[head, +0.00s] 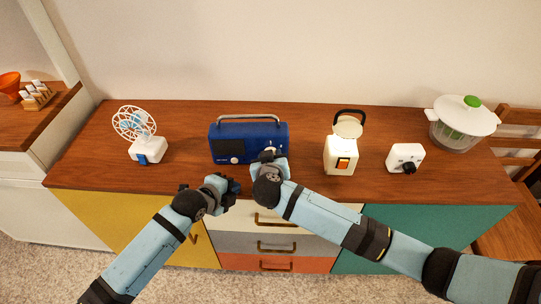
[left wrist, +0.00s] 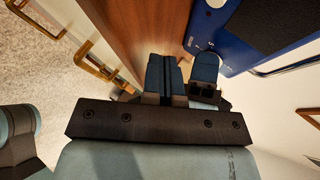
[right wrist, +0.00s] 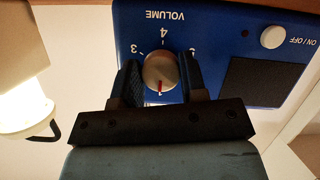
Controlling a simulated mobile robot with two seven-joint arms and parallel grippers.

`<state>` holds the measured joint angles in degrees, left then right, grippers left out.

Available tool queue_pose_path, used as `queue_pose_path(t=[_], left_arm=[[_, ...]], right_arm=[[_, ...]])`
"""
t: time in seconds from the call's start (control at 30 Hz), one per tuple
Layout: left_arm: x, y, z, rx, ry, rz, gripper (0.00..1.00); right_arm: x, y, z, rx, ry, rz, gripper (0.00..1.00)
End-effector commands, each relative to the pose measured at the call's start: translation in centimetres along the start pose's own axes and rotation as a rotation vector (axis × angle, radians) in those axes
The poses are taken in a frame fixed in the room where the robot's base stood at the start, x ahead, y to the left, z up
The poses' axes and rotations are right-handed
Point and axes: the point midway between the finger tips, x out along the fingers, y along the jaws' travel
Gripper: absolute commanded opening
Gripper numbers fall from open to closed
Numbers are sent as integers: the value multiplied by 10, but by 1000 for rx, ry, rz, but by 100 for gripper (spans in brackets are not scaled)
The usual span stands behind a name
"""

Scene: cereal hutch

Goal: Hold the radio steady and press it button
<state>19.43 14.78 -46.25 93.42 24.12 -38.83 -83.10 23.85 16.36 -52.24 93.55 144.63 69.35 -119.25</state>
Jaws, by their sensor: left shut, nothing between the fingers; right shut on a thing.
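The blue radio (head: 222,146) with a grey handle stands upright on the wooden counter. Its round white on/off button (head: 234,160) is low on the front and shows clearly in the right wrist view (right wrist: 273,37). My right gripper (right wrist: 160,75) is shut on the radio's volume knob (right wrist: 160,71), with one finger on each side of it. My left gripper (head: 231,187) is shut and empty, in front of the counter edge and a little below the on/off button, apart from the radio. In the left wrist view, part of the radio (left wrist: 238,35) shows at the upper right.
A white fan (head: 148,150) stands left of the radio. A white appliance with an orange switch (head: 341,154), a white box with a black knob (head: 405,158) and a green-knobbed salad spinner (head: 463,122) stand to the right. Drawer handles (head: 276,246) stick out below the counter.

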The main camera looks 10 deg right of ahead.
Motion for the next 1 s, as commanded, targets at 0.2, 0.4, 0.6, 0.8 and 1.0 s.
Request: queue_pose_path(t=[0.2,0.4,0.6,0.8,1.0], left_arm=[[0,0,0,0,0,0,0],[0,0,0,0,0,0,0],[0,0,0,0,0,0,0],[0,0,0,0,0,0,0],[0,0,0,0,0,0,0]], right_arm=[[0,0,0,0,0,-1,69],[0,0,0,0,0,-1,69],[-11,-1,0,1,0,-3,69],[-50,-1,1,2,-1,-5,69],[-91,-1,1,1,-1,-3,69]])
